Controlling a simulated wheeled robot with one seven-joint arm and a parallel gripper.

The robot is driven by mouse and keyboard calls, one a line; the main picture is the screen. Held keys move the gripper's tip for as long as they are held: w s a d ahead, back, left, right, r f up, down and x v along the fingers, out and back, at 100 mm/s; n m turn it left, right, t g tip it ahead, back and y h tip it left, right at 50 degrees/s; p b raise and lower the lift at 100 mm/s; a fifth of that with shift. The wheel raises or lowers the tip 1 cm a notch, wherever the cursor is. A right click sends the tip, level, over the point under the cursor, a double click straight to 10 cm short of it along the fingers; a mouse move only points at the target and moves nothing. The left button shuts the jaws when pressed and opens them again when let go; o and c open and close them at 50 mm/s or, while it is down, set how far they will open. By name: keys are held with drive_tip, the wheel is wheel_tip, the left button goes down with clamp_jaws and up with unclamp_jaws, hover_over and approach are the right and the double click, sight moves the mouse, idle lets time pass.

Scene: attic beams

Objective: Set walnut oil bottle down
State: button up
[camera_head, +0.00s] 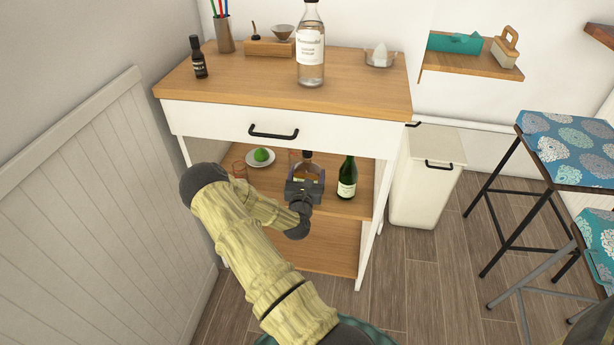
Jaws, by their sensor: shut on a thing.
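My gripper (304,186) reaches into the open middle shelf (346,208) of the white cabinet. It is shut on a small bottle with a dark cap and an amber-brown body, which I take as the walnut oil bottle (307,156). The bottle looks upright. Its lower part is hidden behind my gripper, so I cannot tell whether its base touches the shelf. A dark green bottle (347,180) with a pale label stands just to the right on the same shelf.
A white plate (251,159) with a green fruit (261,155) and a reddish glass-like item (239,170) are left of my gripper. The drawer front (225,123) overhangs the shelf. A large clear bottle (311,60) stands on the cabinet top. A white bin (425,185) is at right.

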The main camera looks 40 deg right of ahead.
drive_tip(key=shift+f, duration=0.1)
drive_tip(key=o, duration=1.4)
drive_tip(key=p+v, duration=0.2)
drive_tip(key=v, duration=1)
